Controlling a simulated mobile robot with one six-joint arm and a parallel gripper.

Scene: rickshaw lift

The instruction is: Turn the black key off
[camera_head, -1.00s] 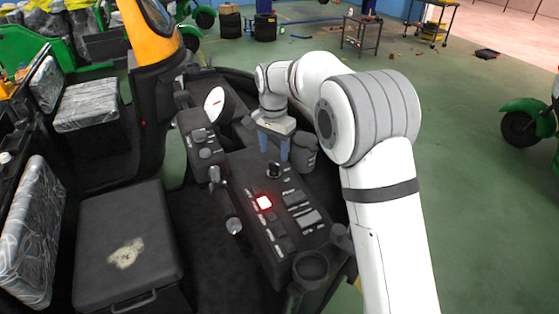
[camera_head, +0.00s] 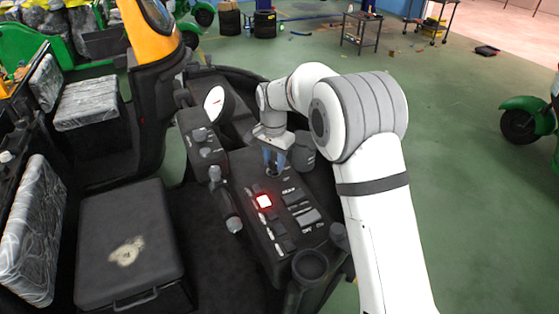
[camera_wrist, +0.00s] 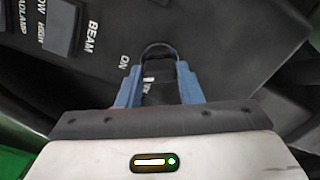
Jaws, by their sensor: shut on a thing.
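The black key (camera_wrist: 157,90) shows in the wrist view between the blue fingers of my gripper (camera_wrist: 160,82), near a white "ON" label on the dark panel. My gripper is shut on it. In the head view, my gripper (camera_head: 274,157) points down at the far end of the control panel (camera_head: 262,225). The key there is mostly hidden by the fingers. The key's exact turn angle is hard to tell.
A lit red button (camera_head: 264,201) and several black switches sit on the panel nearer the camera. A dark cup-like holder (camera_head: 303,146) stands right beside the gripper. A lever (camera_head: 226,205) is left of the panel. A black box seat (camera_head: 128,240) is at lower left.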

